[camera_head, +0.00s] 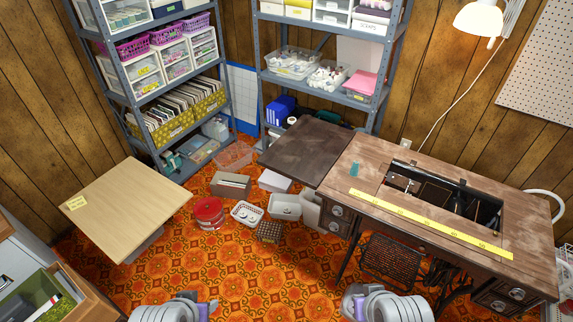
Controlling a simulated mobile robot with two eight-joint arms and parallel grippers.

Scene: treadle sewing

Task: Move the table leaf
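The dark brown table leaf (306,148) extends flat from the left end of the wooden treadle sewing table (345,185). The table top has an open well with the dark sewing machine (445,190) lying low in it. My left gripper (208,308) is at the bottom edge, left of centre, over the carpet and well away from the leaf. My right gripper (355,303) is at the bottom edge, in front of the table and apart from the leaf. Both are small and partly hidden by my arms, so their fingers are unclear.
A yellow tape measure (430,223) and a teal item (354,169) lie on the table top. A red tin (208,213), baskets and boxes (231,185) stand on the floor left of the table. A light wooden table (128,208) stands left. Carpet at front centre is clear.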

